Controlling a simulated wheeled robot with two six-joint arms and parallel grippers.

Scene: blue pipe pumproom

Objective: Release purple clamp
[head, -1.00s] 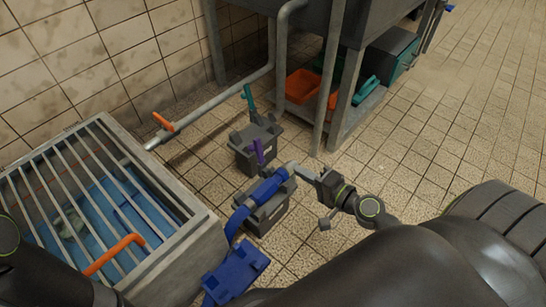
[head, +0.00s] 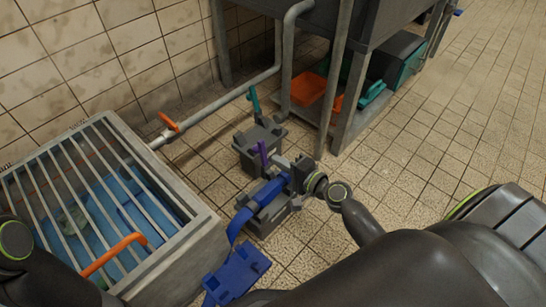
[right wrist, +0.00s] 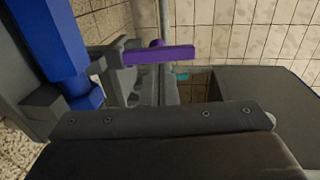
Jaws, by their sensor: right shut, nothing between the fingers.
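The purple clamp lever (head: 263,154) stands upright in the head view, behind the blue pipe end (head: 268,190) that lies on a grey block (head: 264,223). In the right wrist view the purple lever (right wrist: 158,55) lies across the upper middle, with the blue pipe (right wrist: 55,45) to its left. My right gripper (head: 281,163) is shut and empty, just right of the purple lever in the head view. I cannot tell whether it touches the lever. My left arm shows at the left edge, but its gripper is out of view.
A barred tank (head: 187,243) stands at the left. A pipe with an orange valve handle (head: 169,122) runs along the wall. A metal table leg (head: 332,95) rises close behind my right gripper. Tiled floor is clear at the right.

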